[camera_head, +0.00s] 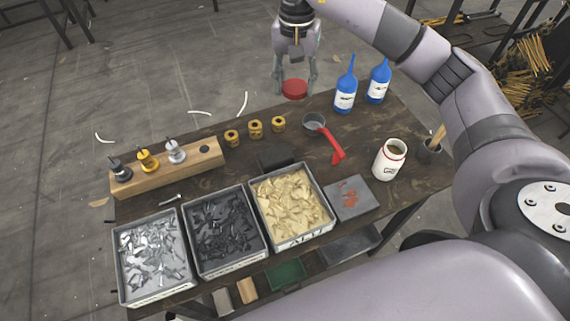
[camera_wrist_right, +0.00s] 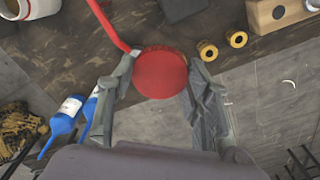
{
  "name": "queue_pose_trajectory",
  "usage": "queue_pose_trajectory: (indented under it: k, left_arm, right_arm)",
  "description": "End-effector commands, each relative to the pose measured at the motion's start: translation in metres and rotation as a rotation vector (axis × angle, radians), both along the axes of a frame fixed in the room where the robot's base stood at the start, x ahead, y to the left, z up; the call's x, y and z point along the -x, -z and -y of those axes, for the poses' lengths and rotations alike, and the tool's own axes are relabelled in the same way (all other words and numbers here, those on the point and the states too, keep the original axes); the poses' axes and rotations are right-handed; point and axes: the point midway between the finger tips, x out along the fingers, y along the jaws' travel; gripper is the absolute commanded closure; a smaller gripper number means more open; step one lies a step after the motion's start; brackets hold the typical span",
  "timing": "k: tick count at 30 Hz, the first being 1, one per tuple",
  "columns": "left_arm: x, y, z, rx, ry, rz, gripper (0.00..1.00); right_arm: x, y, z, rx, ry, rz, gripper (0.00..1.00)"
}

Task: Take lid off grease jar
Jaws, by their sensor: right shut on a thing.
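The grease jar (camera_head: 388,160) is a white jar with a red rim, upright at the right side of the table, its top open and brown inside. The red lid (camera_head: 294,90) is apart from it, held by my right gripper (camera_head: 295,82) above the table's far edge. In the right wrist view the round red lid (camera_wrist_right: 160,72) sits between the two fingers of the gripper (camera_wrist_right: 160,90). Part of the jar (camera_wrist_right: 30,8) shows at that view's top left corner. My left gripper is not in view.
Two blue bottles (camera_head: 345,92) stand right of the lid. A red-handled pan (camera_head: 314,122) lies mid-table. Several brass bushings (camera_head: 255,127), a wooden block (camera_head: 167,168) and three bins of parts (camera_head: 155,291) fill the left. A cup (camera_head: 430,146) stands beside the jar.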

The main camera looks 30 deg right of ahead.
Motion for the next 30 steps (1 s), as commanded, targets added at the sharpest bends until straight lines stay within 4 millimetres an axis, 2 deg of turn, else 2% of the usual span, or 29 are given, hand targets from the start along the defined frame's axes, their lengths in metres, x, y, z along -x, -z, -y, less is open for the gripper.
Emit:
queue_pose_trajectory:
  k: [3,6,10,16,21,24,30]
  left_arm:
    - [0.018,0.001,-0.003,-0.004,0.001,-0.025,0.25]
    - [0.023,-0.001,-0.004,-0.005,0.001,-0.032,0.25]
    - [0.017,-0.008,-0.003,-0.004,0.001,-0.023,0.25]
    - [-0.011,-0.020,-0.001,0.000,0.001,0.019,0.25]
    - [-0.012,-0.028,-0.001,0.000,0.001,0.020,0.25]
    - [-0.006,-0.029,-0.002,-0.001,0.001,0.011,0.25]
    - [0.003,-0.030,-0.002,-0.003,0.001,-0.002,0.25]
  right_arm:
    - [-0.006,0.002,0.012,0.000,0.090,-0.003,0.88]
    - [-0.007,0.012,0.016,0.001,0.118,-0.005,0.88]
    - [-0.006,0.040,0.017,0.001,0.122,-0.007,0.88]
    - [-0.005,0.094,0.017,0.002,0.120,-0.006,0.88]
    - [-0.006,0.134,0.016,0.000,0.119,-0.003,0.88]
    - [-0.007,0.149,0.016,0.000,0.118,0.000,0.88]
    - [-0.007,0.163,0.016,0.000,0.119,0.001,0.88]
